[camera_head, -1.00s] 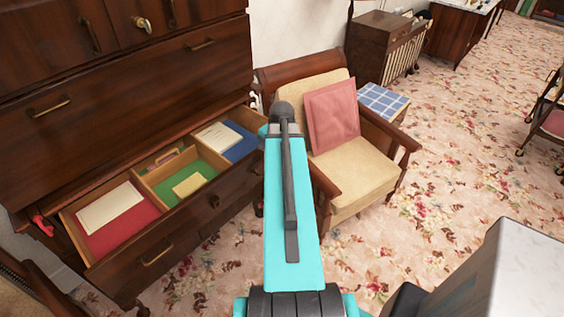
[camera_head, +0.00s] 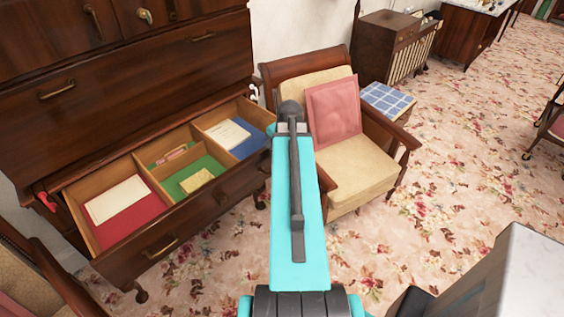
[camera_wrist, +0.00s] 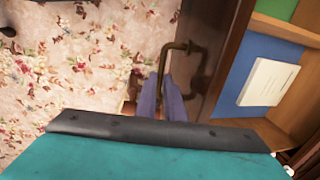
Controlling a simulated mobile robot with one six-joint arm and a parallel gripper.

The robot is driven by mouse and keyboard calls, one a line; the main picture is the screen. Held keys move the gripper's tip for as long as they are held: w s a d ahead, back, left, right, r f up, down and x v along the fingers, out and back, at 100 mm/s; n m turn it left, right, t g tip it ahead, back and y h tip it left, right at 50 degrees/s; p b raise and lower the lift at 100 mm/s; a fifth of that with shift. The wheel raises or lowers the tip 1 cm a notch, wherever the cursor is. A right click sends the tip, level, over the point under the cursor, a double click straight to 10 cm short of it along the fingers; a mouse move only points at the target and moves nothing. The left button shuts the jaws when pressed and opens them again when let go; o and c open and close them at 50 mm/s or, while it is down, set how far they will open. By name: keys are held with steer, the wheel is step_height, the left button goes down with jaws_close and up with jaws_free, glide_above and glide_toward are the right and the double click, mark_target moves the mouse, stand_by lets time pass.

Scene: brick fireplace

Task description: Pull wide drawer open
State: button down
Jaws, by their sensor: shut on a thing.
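The wide drawer (camera_head: 200,221) of the dark wooden cabinet stands well open. Its three compartments are lined red (camera_head: 126,220), green (camera_head: 188,190) and blue (camera_head: 247,145). A brass handle (camera_head: 160,248) shows on the left of its front. In the wrist view, the right-hand brass handle (camera_wrist: 163,68) stands off the drawer front (camera_wrist: 222,62). My gripper (camera_wrist: 167,103) is shut on this handle's lower end, its purplish fingers partly hidden by my wrist. In the head view my arm hides the fingers and that handle.
Papers and small items lie in the drawer. An armchair (camera_head: 355,172) with a pink cushion (camera_head: 333,110) stands close to the right of the drawer. Another chair (camera_head: 50,270) is at the lower left. Carpeted floor (camera_head: 450,170) is clear to the right.

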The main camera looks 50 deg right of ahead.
steer(key=c, duration=1.9)
jaws_free()
steer(key=shift+s+a, duration=0.1)
steer(key=shift+o, duration=0.2)
steer(key=shift+r, duration=0.15)
step_height(320, 180, up, 13)
steer(key=s+b, duration=0.2)
steer(key=b, duration=0.1)
steer(key=shift+s+r, duration=0.15)
steer(key=shift+s, duration=0.15)
steer(key=shift+a, duration=0.1)
